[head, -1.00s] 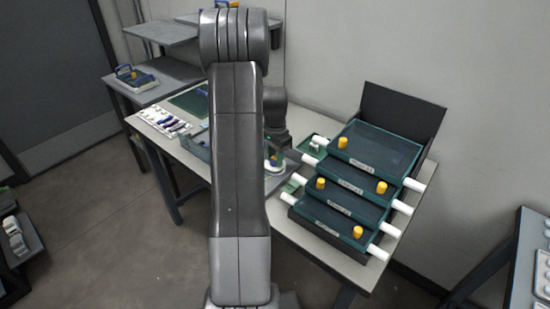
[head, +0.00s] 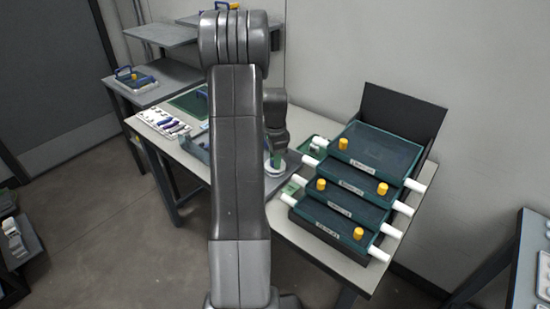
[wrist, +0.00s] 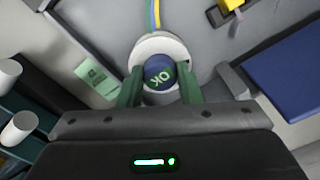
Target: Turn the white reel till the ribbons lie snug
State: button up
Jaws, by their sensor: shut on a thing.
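In the wrist view, the white reel (wrist: 174,46) sits on a grey surface, with a dark blue round knob (wrist: 160,75) marked "OK" at its centre. Blue and yellow ribbons (wrist: 154,14) run up from the reel's far edge. My gripper (wrist: 161,86) has its two green fingers on either side of the knob and is shut on it. In the head view, my gripper (head: 276,170) points down over the reel (head: 269,167), partly hidden by my own arm. How snug the ribbons lie beyond the top edge of the wrist view cannot be told.
Stacked green trays (head: 345,188) with yellow knobs and white handles stand on the right of the table. A strip of small tools (head: 163,122) lies at the left. In the wrist view, a blue pad (wrist: 290,60) is at right and a green label (wrist: 98,80) at left.

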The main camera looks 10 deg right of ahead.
jog(key=o, duration=1)
notch_tip(320, 180, up, 14)
jog(key=shift+f, duration=0.1)
notch_tip(320, 180, down, 14)
jog(key=shift+r, duration=0.1)
dwell(0.5)
jog(key=shift+r, duration=0.1)
